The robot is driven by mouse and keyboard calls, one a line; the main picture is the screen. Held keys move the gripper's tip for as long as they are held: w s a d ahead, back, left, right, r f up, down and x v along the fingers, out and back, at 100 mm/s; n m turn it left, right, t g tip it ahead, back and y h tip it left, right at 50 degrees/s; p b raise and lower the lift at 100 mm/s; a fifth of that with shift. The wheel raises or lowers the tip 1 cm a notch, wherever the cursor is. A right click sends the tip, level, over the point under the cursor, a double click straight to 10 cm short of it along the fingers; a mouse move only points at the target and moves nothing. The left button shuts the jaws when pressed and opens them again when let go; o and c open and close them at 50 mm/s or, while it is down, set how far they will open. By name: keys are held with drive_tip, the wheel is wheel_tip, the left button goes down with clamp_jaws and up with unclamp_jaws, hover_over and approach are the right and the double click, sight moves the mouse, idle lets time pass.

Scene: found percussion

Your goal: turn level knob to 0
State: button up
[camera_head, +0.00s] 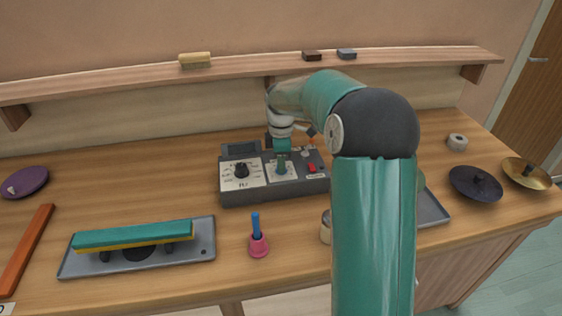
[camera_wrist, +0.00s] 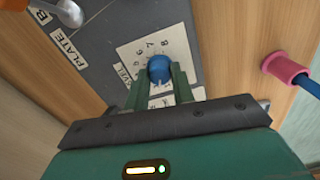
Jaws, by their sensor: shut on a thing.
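The level knob (camera_wrist: 159,67) is a small blue round knob on a white dial plate marked "LEVEL" in the wrist view. The numbers 5 to 8 show beside and above it; the lower part of the dial is hidden by my fingers, and I cannot tell where the knob points. My gripper (camera_wrist: 159,77) is shut on the knob, one green finger on each side. In the head view, my gripper (camera_head: 282,166) reaches down onto the middle plate of the grey control box (camera_head: 270,193), and the knob is hidden there.
On the box, a black selector knob (camera_head: 241,170) stands left of my gripper and a red switch (camera_head: 312,168) right of it. A pink cup with a blue stick (camera_head: 259,245) stands in front. A tray (camera_head: 190,262) lies front left. Dark (camera_head: 476,187) and brass (camera_head: 526,175) discs lie right.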

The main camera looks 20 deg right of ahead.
drive_tip(key=n, duration=0.5)
drive_tip(key=shift+n, duration=0.3)
drive_tip(key=n, duration=0.4)
drive_tip(key=shift+n, duration=0.4)
drive_tip(key=o, duration=1)
wheel_tip(320, 180, up, 14)
drive_tip(key=shift+f, duration=0.1)
